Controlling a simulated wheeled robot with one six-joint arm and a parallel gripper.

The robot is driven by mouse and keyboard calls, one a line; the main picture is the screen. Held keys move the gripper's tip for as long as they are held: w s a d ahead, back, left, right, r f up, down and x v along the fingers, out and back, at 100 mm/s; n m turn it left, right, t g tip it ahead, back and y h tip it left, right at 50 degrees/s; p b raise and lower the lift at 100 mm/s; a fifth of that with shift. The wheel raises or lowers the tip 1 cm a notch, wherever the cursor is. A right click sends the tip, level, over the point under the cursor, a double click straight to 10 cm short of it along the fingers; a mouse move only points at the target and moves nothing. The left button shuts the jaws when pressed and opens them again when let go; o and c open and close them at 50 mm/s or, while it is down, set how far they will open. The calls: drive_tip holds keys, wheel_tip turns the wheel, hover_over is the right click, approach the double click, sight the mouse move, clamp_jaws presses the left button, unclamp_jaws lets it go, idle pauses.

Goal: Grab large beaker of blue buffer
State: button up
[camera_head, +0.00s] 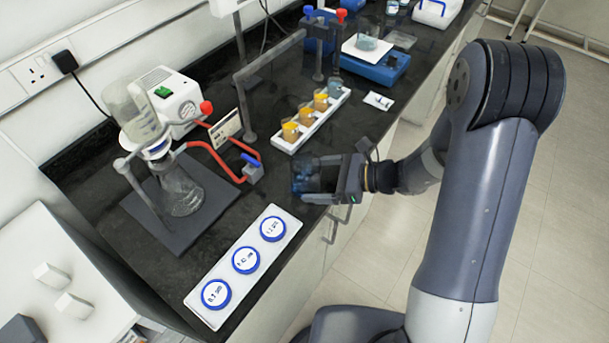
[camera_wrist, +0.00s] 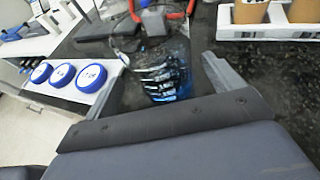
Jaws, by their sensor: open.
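The large beaker of blue buffer (camera_head: 302,178) is clear glass and stands on the dark bench near its front edge. In the wrist view the beaker (camera_wrist: 166,78) shows blue liquid and white markings, straight ahead of my gripper. My gripper (camera_head: 311,180) is open and level at the beaker, with one finger on each side of it. The near parts of the beaker are partly hidden by the fingers in the head view. I cannot tell whether either finger touches the glass.
A white tray (camera_head: 223,286) with blue-rimmed discs lies left of the gripper. A white rack (camera_head: 318,128) with several small beakers stands behind right. A filter flask (camera_head: 182,195) with red tubing stands beyond on a dark base. The bench front edge runs below my gripper.

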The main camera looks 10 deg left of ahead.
drive_tip(key=shift+p+x, duration=0.35)
drive_tip(key=shift+x, duration=1.5)
drive_tip(key=shift+w, duration=0.1)
drive_tip(key=shift+c, duration=0.5)
drive_tip(key=c, duration=1.1)
